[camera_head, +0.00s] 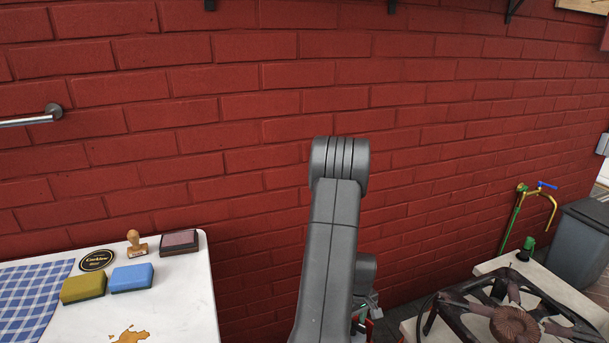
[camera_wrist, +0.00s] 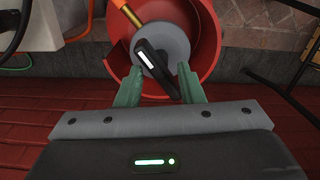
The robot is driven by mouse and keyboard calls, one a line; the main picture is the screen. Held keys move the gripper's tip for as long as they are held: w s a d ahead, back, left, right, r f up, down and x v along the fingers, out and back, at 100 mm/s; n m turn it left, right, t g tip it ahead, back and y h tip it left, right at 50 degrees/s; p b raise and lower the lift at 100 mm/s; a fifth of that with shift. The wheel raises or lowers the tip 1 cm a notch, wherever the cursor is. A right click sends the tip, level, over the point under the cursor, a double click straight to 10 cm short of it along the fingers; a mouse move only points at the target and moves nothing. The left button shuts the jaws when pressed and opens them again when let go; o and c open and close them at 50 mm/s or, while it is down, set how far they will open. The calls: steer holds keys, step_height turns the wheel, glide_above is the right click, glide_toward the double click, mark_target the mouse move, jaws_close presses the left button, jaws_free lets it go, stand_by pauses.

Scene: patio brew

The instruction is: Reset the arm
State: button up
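My gripper (camera_wrist: 160,84) shows in the wrist view with its two green fingers apart. A black bar-shaped thing with a white stripe (camera_wrist: 155,69) appears in line with the gap between them, with room on both sides. Behind it are a grey disc (camera_wrist: 176,46) and a red round tub (camera_wrist: 208,62); whether the black thing rests on the disc I cannot tell. In the head view my grey arm rises in the middle, bent at the top, and its lower end is mostly hidden.
At left a white table (camera_head: 186,300) holds a yellow sponge (camera_head: 84,288), blue sponge (camera_head: 131,278), stamp (camera_head: 136,243), ink pad (camera_head: 179,243) and checked cloth (camera_head: 32,298). At right stands a burner (camera_head: 515,325). A red brick wall (camera_head: 240,135) closes the back.

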steer(key=m+p, duration=0.1)
steer(key=m, duration=0.3)
steer(key=shift+p, duration=0.3)
stand_by(0.3)
